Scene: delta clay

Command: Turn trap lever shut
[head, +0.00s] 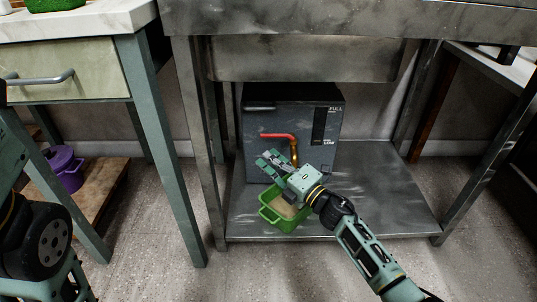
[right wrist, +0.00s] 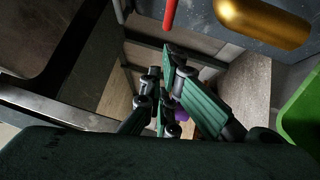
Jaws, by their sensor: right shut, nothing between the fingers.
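A dark grey trap box (head: 262,112) marked FULL stands on the lower shelf under the metal counter. Its red lever (head: 278,136) points left and bends down at its right end to a brass outlet (head: 294,153). My right gripper (head: 268,160) is in front of the box, just below the lever in the picture; its fingers are shut and empty. The right wrist view shows the fingers (right wrist: 166,82), with the red lever (right wrist: 171,15) ahead and the brass outlet (right wrist: 262,20) to the right. Contact with the lever is not clear. My left gripper is out of view.
A green tub (head: 268,212) with pale contents sits on the metal shelf (head: 370,205), below the outlet and partly behind my right gripper. Table legs (head: 203,140) frame the space. The shelf's right side is clear. A purple pot (head: 66,168) stands at far left.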

